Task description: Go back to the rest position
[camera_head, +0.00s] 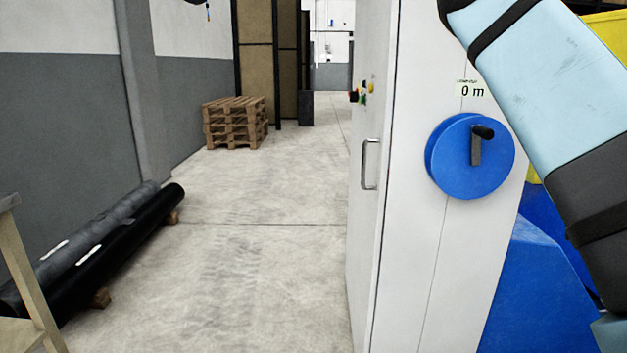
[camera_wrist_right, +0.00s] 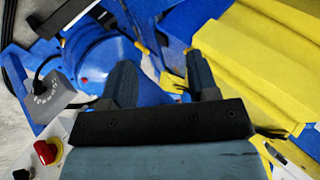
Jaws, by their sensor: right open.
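My right gripper (camera_wrist_right: 160,62) shows in the right wrist view with its two dark fingers wide apart and nothing between them. Behind the fingers are blue machine parts (camera_wrist_right: 100,62), with a large round blue body to the left, and yellow ribbed beams (camera_wrist_right: 265,65) to the right. I cannot tell how far the fingers are from these parts. In the head view my right arm comes down the right side, and its gripper is out of the picture. My left gripper is not in view.
A white cabinet (camera_head: 420,250) with a blue hand wheel (camera_head: 460,165) stands close to my right arm. A blue machine part (camera_head: 540,290) is below the arm. Black rolls (camera_head: 110,235) lie at left, pallets (camera_head: 235,120) farther back. The floor (camera_head: 250,270) between is clear.

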